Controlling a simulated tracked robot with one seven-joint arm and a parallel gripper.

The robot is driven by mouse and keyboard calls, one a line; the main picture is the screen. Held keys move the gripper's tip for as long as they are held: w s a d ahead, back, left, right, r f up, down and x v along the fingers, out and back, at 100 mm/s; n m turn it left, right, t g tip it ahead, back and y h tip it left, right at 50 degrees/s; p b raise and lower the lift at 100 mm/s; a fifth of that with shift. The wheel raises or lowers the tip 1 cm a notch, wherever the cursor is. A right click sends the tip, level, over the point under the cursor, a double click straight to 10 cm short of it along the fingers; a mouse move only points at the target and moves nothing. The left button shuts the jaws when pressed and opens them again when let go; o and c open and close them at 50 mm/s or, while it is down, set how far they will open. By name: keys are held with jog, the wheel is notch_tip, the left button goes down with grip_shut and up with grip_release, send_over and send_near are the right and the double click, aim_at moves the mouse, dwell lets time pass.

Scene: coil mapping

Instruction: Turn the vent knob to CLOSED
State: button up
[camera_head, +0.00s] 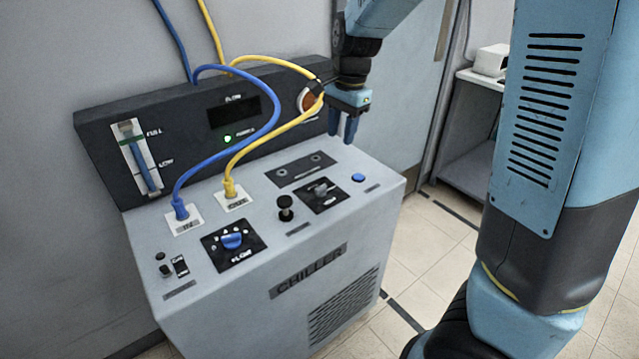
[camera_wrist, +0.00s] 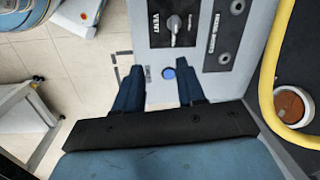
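The vent knob (camera_head: 321,189) is a grey lever on a black plate on top of the chiller, towards its right end. The vent knob also shows in the wrist view (camera_wrist: 174,24), near the top, beside the word VENT. The small lettering around it is too blurred to read, so I cannot tell its setting. My gripper (camera_head: 343,127) hangs above the back right part of the chiller, apart from the knob. In the wrist view its fingers (camera_wrist: 159,88) are spread with nothing between them but a view of the panel below.
A blue button (camera_head: 358,177) lies right of the knob, and a black plunger knob (camera_head: 285,207) stands left of it. A blue hose (camera_head: 273,115) and a yellow hose (camera_head: 275,133) arch over the panel. A round brown-faced gauge (camera_head: 308,100) sits behind my gripper.

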jog(key=m+h, duration=0.1)
jog(key=m, duration=0.1)
send_near(320, 187)
jog(key=f, duration=0.8)
jog(key=shift+w+a+f, duration=0.1)
jog(key=shift+w+f, duration=0.1)
jog(key=shift+f, duration=0.1)
grip_shut()
